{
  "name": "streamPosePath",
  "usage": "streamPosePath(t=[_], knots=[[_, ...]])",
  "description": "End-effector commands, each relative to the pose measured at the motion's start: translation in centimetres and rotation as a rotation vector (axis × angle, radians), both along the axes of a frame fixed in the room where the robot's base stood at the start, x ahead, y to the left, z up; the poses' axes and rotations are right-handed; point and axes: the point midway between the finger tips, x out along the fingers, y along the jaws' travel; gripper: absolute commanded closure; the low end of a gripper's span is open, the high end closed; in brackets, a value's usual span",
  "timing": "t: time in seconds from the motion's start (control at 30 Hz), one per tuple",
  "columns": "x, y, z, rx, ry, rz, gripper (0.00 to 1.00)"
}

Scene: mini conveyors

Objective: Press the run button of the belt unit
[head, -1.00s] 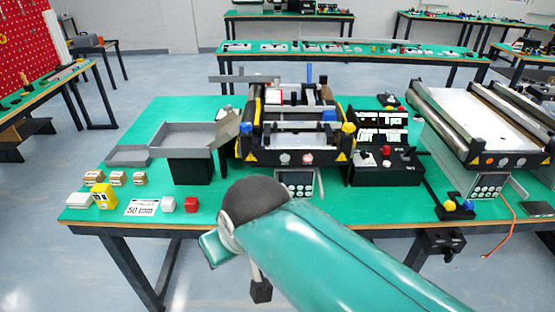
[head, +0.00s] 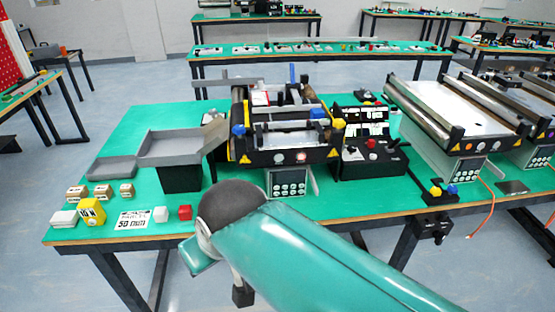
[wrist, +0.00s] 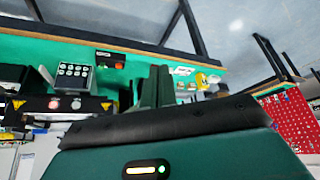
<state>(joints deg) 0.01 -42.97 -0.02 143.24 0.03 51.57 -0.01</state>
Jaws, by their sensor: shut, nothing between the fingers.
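A belt unit (head: 262,157) stands on the green table in the head view. Its black front has a pale round button (head: 278,158) and a reddish one (head: 301,157) between yellow warning triangles. A grey keypad box (head: 288,182) with several round buttons sits below. I cannot read which button is run. In the wrist view, which is upside down, the keypad (wrist: 74,70) and the black front (wrist: 40,105) lie left of my gripper (wrist: 155,70). My gripper's fingers are shut and empty, apart from the buttons. I cannot make out the fingers in the head view.
A black control box (head: 374,160) with a red knob stands right of the unit. A larger conveyor (head: 455,110) with its own keypad (head: 467,169) is farther right. Grey trays (head: 180,147), small boxes and blocks stand left. The table's front edge is partly behind my arm.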

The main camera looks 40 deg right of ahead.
Motion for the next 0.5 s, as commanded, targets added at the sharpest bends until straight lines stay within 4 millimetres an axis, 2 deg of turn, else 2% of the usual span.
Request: streamPosePath(t=[0.13,0.27,0.37,0.5], knots=[[0.2,-0.1,-0.8,0.043,0.042,-0.036,1.0],[0.7,-0.5,-2.8,0.181,0.147,-0.136,1.0],[1.7,-0.7,-4.7,0.354,0.242,-0.252,1.0],[4.0,-1.5,-6.4,0.644,0.325,-0.424,1.0]])
